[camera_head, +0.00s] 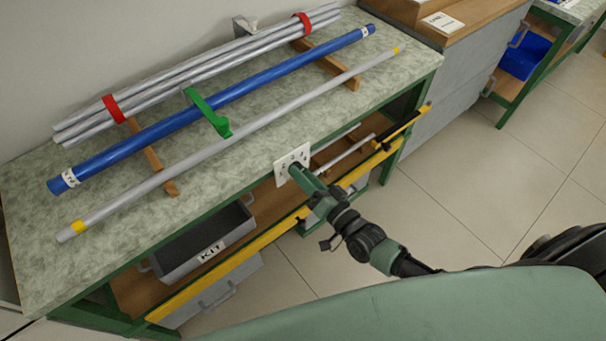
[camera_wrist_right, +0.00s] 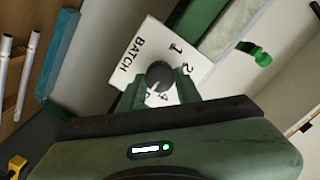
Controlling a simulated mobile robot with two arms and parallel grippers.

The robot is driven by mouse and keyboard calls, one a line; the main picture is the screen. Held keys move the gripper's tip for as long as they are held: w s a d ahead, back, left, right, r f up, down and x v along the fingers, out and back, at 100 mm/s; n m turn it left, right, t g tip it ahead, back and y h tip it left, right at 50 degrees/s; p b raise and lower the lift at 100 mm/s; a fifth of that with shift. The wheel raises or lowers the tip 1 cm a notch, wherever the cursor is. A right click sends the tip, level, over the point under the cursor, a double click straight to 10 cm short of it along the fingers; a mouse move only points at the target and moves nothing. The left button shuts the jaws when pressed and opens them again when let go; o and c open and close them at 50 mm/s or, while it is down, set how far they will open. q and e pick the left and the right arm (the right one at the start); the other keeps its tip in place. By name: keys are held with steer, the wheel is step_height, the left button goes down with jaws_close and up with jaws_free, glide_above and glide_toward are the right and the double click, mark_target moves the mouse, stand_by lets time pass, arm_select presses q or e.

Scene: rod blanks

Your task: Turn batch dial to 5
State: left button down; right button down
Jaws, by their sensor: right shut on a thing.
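The batch dial is a dark round knob (camera_wrist_right: 159,75) on a white plate (camera_wrist_right: 142,47) marked BATCH, with numbers around it. Digits 1 and 2 read clearly in the right wrist view; others are partly hidden by my gripper, and I cannot tell where the dial points. In the head view the plate (camera_head: 281,171) is fixed at the front edge of the bench. My right gripper (camera_wrist_right: 160,85) is shut on the knob, one finger on each side. In the head view my right gripper (camera_head: 296,171) reaches the plate from the lower right. My left gripper is not in view.
On the bench (camera_head: 245,165) lie a blue tube (camera_head: 220,107), a grey rod (camera_head: 250,130) and a bundle of grey rods (camera_head: 200,75). A green clip (camera_head: 208,112) stands between them. Below are a KIT bin (camera_head: 205,240) and a yellow rail (camera_head: 240,255). The floor at right is clear.

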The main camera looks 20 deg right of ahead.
steer(key=shift+s+f, duration=0.1)
steer(key=shift+f, duration=0.05)
steer(key=c, duration=1)
jaws_free()
steer(key=v, duration=0.7)
steer(key=shift+s+d, duration=0.15)
steer(key=shift+s, duration=0.2)
